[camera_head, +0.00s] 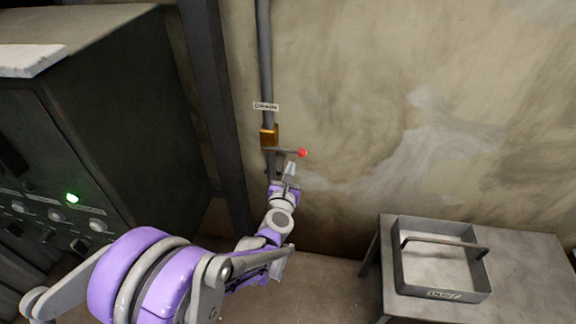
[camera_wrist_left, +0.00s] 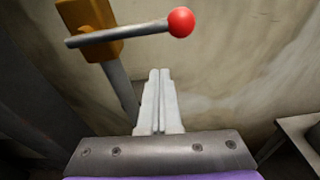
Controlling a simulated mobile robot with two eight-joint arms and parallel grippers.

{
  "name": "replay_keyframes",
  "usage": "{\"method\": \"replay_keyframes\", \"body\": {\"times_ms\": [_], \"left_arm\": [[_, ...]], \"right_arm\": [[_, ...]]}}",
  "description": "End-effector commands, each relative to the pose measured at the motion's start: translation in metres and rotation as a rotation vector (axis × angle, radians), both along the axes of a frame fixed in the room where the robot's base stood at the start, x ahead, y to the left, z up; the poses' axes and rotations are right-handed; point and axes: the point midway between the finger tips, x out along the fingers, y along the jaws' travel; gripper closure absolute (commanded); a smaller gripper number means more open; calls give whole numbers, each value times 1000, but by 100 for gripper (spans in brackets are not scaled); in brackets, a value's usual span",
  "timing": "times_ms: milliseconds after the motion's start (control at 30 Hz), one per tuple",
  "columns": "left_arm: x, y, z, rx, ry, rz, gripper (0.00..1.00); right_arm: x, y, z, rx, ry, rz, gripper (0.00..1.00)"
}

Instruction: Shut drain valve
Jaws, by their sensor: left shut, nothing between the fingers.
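The drain valve is a brass-coloured body (camera_head: 269,137) on a grey vertical pipe (camera_head: 265,60) against the wall. Its lever (camera_head: 287,151) sticks out sideways to the right, across the pipe, and ends in a red ball knob (camera_head: 302,153). In the left wrist view the valve body (camera_wrist_left: 92,28), lever (camera_wrist_left: 118,34) and red knob (camera_wrist_left: 181,22) are at the top. My left gripper (camera_head: 290,168) is just below the lever, fingers pointing up. In the left wrist view its fingers (camera_wrist_left: 160,75) are shut together and empty, apart from the lever. My right gripper is not in view.
A dark cabinet (camera_head: 90,110) with knobs and a green light (camera_head: 72,198) stands at left. A dark post (camera_head: 212,90) is left of the pipe. A table (camera_head: 535,255) with a metal tray (camera_head: 400,270) is at right.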

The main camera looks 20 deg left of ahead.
Motion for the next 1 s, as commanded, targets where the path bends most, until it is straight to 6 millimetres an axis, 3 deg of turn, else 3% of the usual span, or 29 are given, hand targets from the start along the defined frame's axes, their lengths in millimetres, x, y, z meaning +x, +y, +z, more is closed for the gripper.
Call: {"method": "replay_keyframes", "body": {"times_ms": [33,200,400,600,1000], "left_arm": [[-17,-3,7,-2,-1,0,100],[-54,-13,14,-2,-1,-1,100],[-83,-19,18,0,-2,1,100],[-92,-21,19,-2,-1,1,100],[-92,-21,19,-1,-1,1,100]], "right_arm": [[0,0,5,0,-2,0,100],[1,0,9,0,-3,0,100],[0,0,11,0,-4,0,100],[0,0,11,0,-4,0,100],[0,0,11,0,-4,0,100]]}}
